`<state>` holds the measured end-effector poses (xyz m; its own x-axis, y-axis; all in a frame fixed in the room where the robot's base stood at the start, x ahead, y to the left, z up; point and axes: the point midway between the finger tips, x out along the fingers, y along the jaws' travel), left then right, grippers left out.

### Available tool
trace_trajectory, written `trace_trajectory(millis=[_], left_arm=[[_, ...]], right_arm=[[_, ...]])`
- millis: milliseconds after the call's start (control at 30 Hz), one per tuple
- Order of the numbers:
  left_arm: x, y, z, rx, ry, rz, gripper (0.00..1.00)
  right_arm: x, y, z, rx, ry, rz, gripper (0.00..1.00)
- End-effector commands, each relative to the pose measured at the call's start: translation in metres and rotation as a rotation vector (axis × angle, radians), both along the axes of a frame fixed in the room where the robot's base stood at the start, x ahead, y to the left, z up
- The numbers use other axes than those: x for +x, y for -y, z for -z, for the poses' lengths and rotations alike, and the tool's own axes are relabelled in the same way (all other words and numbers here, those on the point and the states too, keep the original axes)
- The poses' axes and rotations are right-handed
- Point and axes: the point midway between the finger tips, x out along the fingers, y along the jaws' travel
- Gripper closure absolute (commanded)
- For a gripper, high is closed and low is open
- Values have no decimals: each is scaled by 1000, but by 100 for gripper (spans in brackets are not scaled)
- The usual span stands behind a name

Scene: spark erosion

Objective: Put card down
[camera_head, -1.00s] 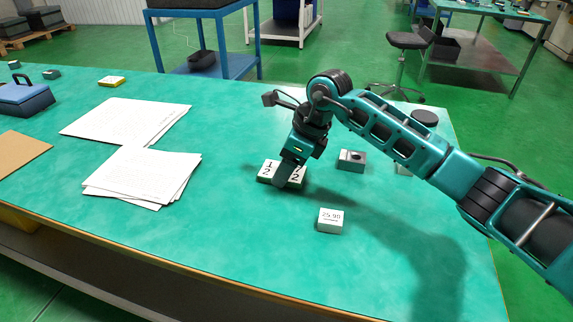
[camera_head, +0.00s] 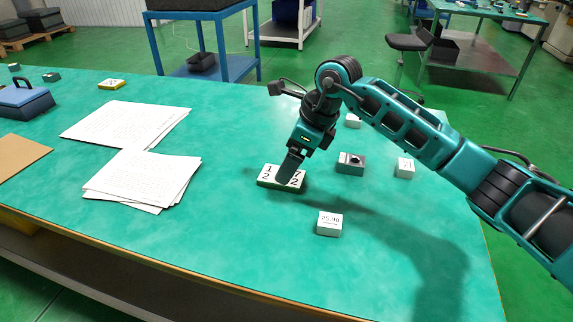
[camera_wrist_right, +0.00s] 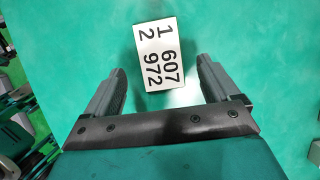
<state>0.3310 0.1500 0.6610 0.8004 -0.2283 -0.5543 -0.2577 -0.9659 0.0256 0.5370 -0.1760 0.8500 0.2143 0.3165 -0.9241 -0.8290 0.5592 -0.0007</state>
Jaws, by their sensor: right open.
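The white card block with black numbers (camera_head: 268,176) lies flat on the green table, partly hidden by my right gripper (camera_head: 287,170) in the head view. In the right wrist view the card (camera_wrist_right: 158,54) reads "1 607" and "2 972" and lies beyond and between the two open fingers. My right gripper (camera_wrist_right: 162,85) is open, with clear space on both sides of the card, and nothing is held. My left gripper is not in view.
A small white block marked "25.90" (camera_head: 330,223) sits in front of the card. A grey block (camera_head: 351,163) and white blocks (camera_head: 405,167) stand to the right. Paper stacks (camera_head: 140,180) lie to the left. Bare table surrounds the card.

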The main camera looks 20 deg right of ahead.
Motion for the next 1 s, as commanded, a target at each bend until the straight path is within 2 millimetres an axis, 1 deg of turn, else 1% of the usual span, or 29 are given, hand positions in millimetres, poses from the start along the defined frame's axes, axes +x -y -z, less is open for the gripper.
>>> trace_trajectory(millis=[33,200,300,400,567,1000], left_arm=[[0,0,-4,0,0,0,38],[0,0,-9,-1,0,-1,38],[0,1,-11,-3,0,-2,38],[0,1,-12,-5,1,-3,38],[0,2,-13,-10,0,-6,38],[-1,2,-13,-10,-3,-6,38]], right_arm=[[-2,5,-14,-1,5,2,11],[-10,16,-47,0,3,1,11],[-13,21,-63,0,3,2,11],[-16,25,-72,-1,1,2,11],[-18,27,-79,1,0,1,11],[-18,27,-79,1,0,1,11]])
